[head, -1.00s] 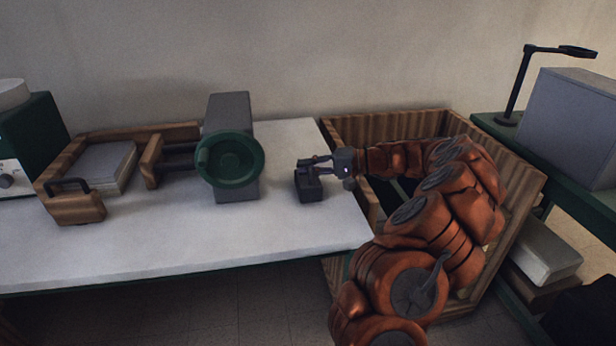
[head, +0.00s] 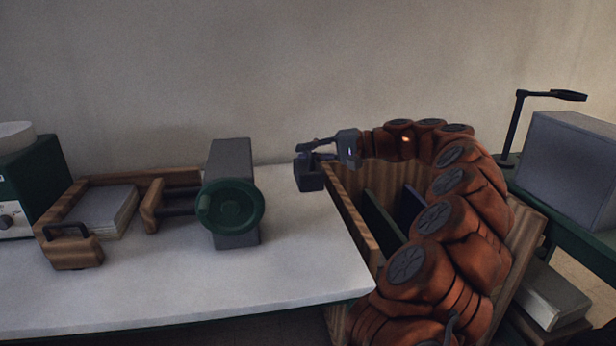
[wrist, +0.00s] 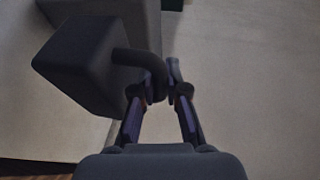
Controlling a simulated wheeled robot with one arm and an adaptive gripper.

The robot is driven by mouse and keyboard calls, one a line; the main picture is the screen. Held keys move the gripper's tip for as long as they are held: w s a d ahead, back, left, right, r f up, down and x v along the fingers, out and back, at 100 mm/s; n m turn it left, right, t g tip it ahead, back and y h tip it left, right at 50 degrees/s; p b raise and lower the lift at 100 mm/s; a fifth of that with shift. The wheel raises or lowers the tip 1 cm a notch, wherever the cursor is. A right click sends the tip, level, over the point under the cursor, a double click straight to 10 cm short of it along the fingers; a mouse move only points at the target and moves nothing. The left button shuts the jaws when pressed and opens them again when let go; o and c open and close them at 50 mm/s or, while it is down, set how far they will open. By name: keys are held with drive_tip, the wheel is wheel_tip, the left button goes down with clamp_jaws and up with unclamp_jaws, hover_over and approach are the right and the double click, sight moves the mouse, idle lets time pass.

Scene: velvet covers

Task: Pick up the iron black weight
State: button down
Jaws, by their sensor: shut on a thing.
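The iron black weight (head: 309,180) is a dark block with a curved handle on top. It hangs from my gripper (head: 304,155) above the right end of the white table, in front of the wall. In the wrist view the weight (wrist: 85,62) is at the upper left, tilted, with its bent handle (wrist: 143,62) reaching between the fingers. My gripper (wrist: 160,90) is shut on that handle. The exact finger contact is partly hidden by the fingers.
A grey block with a green handwheel (head: 230,206) stands left on the white table (head: 200,290). A wooden frame (head: 73,251) and paper stack (head: 107,212) lie further left. A wooden crate (head: 352,220) stands right, below my arm. A grey box (head: 573,168) and lamp (head: 520,120) are far right.

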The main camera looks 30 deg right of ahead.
wheel_tip(320, 180, up, 11)
drive_tip(key=p, duration=0.1)
idle(0.3)
